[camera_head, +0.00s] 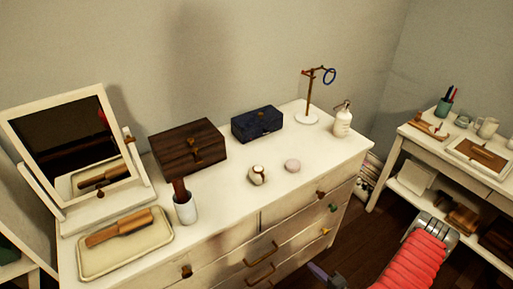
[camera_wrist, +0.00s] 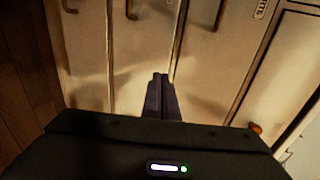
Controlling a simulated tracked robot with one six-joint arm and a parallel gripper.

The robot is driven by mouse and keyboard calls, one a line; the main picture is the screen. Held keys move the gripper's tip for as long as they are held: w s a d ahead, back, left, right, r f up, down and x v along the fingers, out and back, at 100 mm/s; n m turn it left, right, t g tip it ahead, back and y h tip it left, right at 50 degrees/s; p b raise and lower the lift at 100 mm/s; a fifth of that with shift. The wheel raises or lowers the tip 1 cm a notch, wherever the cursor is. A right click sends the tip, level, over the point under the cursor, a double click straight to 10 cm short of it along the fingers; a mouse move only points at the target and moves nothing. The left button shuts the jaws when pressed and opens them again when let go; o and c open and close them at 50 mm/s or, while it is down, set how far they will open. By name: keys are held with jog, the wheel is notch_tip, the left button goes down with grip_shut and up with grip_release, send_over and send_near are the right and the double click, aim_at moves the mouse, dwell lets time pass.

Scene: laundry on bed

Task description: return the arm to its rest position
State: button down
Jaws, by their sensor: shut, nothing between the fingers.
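My gripper (camera_wrist: 161,80) shows in the wrist view with its two dark fingers together and nothing between them. It points at the cream front of the dresser, whose drawers and dark handles fill that view. In the head view the gripper's tip (camera_head: 317,269) just shows at the bottom edge, in front of the dresser (camera_head: 225,221). My red-sleeved arm is at the lower right there. Most of the gripper is cut off by the frame. I cannot tell the exact gap between the fingers and the drawer fronts.
On the dresser top stand a mirror (camera_head: 63,115), a tray (camera_head: 95,262) with a brush, a cup (camera_head: 186,210), a wooden box (camera_head: 187,147), a blue box (camera_head: 257,124), a jewellery stand (camera_head: 307,117) and a pump bottle (camera_head: 343,123). A cluttered side table (camera_head: 415,139) stands right. Dark floor lies between.

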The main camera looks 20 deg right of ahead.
jog(key=s+a+m+g+y, duration=0.1)
jog(key=s+a+m+y, duration=0.2)
jog(key=a, duration=0.4)
jog(key=s+a+r+n+g+y, duration=0.1)
jog(key=a+r+g+y, duration=0.15)
jog(key=r, duration=0.35)
jog(key=s+a+r+n+g+y, duration=0.1)
jog(key=r+g+y, duration=0.15)
jog(key=r, duration=0.25)
notch_tip(320, 180, up, 27)
jog(key=s+a+n+g+h, duration=0.2)
jog(key=a+n+g+h, duration=0.1)
jog(key=n+g+h, duration=0.55)
jog(key=a+r+n+t+h, duration=0.1)
jog(key=a+r+n+t, duration=0.2)
jog(key=r, duration=0.7)
jog(key=a+r+n+t+h, duration=0.2)
jog(key=a+r+n+t, duration=0.1)
jog(key=a+r, duration=0.4)
notch_tip(320, 180, up, 3)
jog(key=shift+s+a+f+n, duration=0.1)
jog(key=shift+s+a+n, duration=0.2)
jog(key=shift+n, duration=0.55)
